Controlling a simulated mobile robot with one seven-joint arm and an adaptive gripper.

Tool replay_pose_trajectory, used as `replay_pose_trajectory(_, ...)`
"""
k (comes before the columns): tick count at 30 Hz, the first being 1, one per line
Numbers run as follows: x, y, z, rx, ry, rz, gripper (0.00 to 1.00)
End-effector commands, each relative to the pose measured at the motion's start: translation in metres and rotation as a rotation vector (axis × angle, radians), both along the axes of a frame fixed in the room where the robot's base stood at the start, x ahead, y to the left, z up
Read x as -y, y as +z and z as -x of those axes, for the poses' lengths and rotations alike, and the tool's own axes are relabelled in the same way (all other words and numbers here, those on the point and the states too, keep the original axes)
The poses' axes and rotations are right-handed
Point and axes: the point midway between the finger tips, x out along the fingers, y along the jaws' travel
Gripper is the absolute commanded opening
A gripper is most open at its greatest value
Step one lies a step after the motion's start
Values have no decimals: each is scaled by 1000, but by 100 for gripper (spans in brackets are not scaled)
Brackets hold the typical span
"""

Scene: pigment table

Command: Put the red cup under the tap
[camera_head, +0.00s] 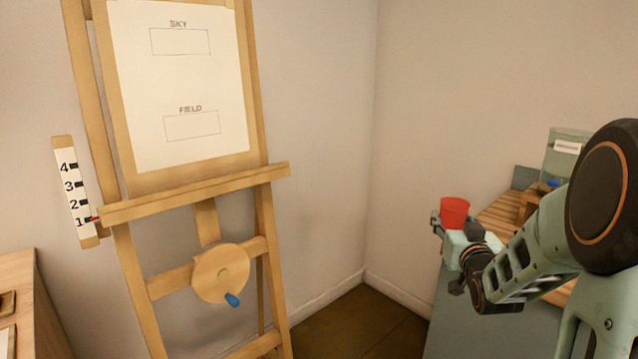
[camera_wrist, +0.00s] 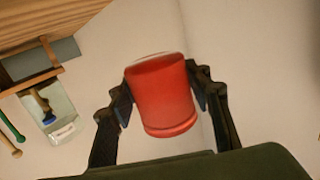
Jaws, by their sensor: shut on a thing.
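The red cup (camera_head: 455,212) is held at the end of my arm, above the left edge of the wooden worktop. My gripper (camera_wrist: 160,98) is shut on the red cup (camera_wrist: 160,95), with one dark finger on each side of it. The cup looks about upright in the head view. A clear greenish tank (camera_head: 567,155) with a white label stands at the right, behind my arm. It has a blue part (camera_head: 551,183) low on its front, which looks like the tap. The tank (camera_wrist: 62,118) and the blue-tipped tap (camera_wrist: 46,115) show at the left of the wrist view, apart from the cup.
The wooden worktop (camera_head: 497,215) on a grey-green cabinet (camera_head: 455,320) is partly hidden by my arm. A wooden easel (camera_head: 195,190) with a paper sheet, a scale and a crank stands at the left. Another wooden table (camera_head: 22,275) is at the lower left. Thin green and brown sticks (camera_wrist: 10,135) lie left of the tank.

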Motion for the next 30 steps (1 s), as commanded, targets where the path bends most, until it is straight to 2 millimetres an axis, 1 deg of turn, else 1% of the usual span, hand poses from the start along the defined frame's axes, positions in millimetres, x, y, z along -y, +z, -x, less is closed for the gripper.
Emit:
replay_pose_trajectory(1,-31,-14,-2,-5,35,-4,21)
replay_pose_trajectory(3,-65,-29,0,-7,65,-3,21)
replay_pose_trajectory(6,-106,-47,5,-6,99,-3,21)
replay_pose_trajectory(9,-138,-62,14,-5,123,-1,21)
replay_pose_trajectory(12,-162,-73,23,-4,140,-1,21)
replay_pose_trajectory(18,-199,-92,41,-3,167,0,21)
replay_pose_trajectory(20,-196,-77,39,3,161,1,21)
replay_pose_trajectory(26,-195,-54,39,1,161,1,21)
replay_pose_trajectory(30,-195,-29,39,1,161,1,21)
